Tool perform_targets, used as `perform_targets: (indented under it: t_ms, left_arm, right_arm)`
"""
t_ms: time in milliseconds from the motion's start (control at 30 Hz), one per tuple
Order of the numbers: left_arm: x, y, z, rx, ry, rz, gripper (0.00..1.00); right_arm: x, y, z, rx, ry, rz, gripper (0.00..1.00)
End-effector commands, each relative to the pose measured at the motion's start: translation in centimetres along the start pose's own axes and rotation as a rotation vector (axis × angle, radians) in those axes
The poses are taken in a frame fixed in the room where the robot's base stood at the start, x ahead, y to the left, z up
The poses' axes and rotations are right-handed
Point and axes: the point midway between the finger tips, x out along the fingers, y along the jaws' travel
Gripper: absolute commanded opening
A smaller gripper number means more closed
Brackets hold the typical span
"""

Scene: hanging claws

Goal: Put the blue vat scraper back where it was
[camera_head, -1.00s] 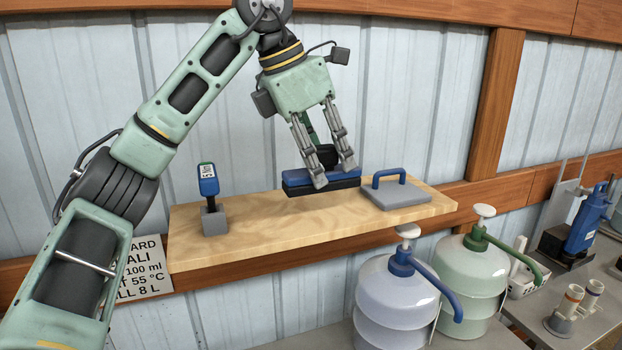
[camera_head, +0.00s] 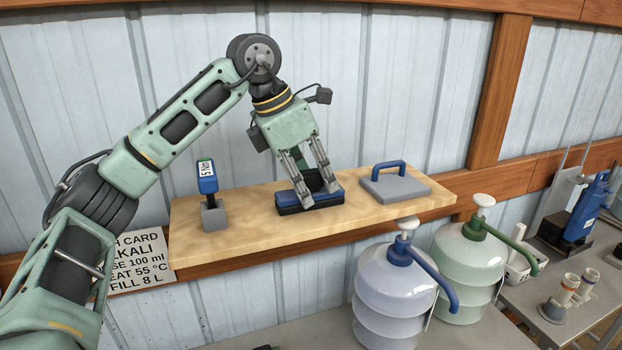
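The fingers hide some of the scraper's top and right side. My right gripper is not in view.
A grey slab with a blue handle (camera_head: 394,185) lies to the right on the shelf. A blue handheld device (camera_head: 207,178) stands in a grey holder (camera_head: 214,216) to the left. A blue-pump jug (camera_head: 393,297) and green-pump jug (camera_head: 468,270) stand below. Bare shelf lies in front.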

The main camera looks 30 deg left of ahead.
Motion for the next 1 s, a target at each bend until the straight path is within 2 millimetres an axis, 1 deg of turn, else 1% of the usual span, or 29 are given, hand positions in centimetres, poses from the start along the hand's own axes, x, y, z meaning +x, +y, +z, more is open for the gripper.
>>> perform_targets:
  t_ms: [33, 200, 333, 567, 600, 667, 767, 1000]
  left_arm:
    - [0.0, 0.0, 0.0, 0.000, 0.000, 0.000, 0.34]
    - [0.0, 0.0, 0.0, 0.000, 0.000, 0.000, 0.49]
    - [0.0, 0.0, 0.0, 0.000, 0.000, 0.000, 0.49]
    - [-0.4, 0.0, 0.1, 0.000, 0.000, 0.000, 0.49]
    - [-0.5, 0.0, 0.1, 0.000, -0.002, 0.001, 0.49]
    - [-1.2, 0.0, 0.1, 0.000, -0.002, 0.002, 0.49]
    - [-2.9, 0.0, 0.1, 0.001, -0.005, 0.002, 0.49]
    - [-8.4, 0.0, 0.2, 0.000, -0.005, 0.002, 0.49]
  right_arm:
    - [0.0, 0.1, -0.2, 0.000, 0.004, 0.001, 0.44]
    - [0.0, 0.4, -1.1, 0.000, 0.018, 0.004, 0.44]
    - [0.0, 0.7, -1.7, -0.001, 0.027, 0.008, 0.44]
    - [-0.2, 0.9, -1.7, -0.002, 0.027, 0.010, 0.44]
    - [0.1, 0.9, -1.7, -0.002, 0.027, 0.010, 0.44]
    - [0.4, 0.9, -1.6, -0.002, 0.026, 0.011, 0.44]
    - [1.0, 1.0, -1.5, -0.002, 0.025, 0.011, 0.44]
    - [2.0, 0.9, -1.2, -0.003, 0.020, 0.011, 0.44]
